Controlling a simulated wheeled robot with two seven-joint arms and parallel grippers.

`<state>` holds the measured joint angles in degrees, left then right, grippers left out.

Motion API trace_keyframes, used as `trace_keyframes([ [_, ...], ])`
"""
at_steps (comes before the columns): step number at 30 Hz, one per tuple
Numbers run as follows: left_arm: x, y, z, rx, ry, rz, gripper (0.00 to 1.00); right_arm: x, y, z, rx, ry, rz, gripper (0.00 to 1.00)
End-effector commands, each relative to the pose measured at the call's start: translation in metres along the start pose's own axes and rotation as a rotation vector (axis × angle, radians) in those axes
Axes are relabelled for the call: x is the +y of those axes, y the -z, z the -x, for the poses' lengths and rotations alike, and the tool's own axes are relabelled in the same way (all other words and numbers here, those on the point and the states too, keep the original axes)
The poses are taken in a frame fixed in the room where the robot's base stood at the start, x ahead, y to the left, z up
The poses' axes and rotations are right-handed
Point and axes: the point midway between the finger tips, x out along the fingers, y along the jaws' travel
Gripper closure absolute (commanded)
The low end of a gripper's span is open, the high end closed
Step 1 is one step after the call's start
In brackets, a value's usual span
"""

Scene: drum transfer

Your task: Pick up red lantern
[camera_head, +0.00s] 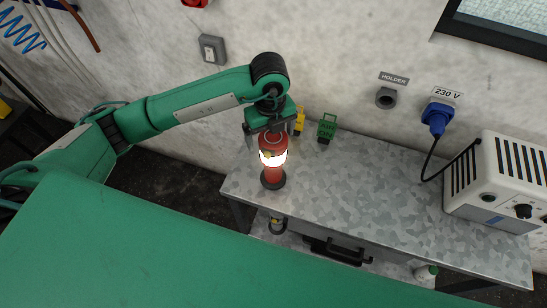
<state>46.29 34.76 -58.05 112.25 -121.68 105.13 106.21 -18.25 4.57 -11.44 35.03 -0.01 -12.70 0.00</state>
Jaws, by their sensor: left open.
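The red lantern (273,174) stands upright on a dark round base near the left end of the grey metal bench. Its middle glows white. My left gripper (270,132) points down right at the top of the lantern, and its arm comes in from the left. The gripper is open. The fingers overlap the lantern's top in this view, so I cannot tell whether they touch it. My right gripper is not in view.
The bench (370,185) is clear in the middle. Behind the lantern are a yellow item (299,121) and a green item (326,128). A white box with knobs (500,180) stands at the right, cabled to a blue wall plug (437,117). A grey holder (386,97) is on the wall.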

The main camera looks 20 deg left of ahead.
Motion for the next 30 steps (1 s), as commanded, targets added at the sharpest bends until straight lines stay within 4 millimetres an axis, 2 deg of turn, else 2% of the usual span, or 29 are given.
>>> trace_keyframes([
  [6, -0.002, 0.001, -0.011, 0.002, -0.002, -0.001, 0.08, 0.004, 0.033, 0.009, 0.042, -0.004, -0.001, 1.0],
  [8, -0.003, 0.002, -0.018, 0.002, -0.002, 0.001, 0.08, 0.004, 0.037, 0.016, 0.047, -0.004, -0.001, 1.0],
  [16, -0.007, 0.003, -0.052, 0.002, -0.001, -0.001, 0.08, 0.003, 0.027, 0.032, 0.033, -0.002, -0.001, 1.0],
  [24, -0.007, 0.002, -0.058, 0.0, 0.002, -0.002, 0.08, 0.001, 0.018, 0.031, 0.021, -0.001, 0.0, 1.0],
  [26, -0.007, 0.002, -0.058, 0.0, 0.002, -0.002, 0.16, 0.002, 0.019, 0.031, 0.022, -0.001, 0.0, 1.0],
  [30, -0.007, 0.002, -0.058, 0.0, 0.002, -0.002, 0.43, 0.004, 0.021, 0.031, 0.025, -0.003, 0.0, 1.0],
])
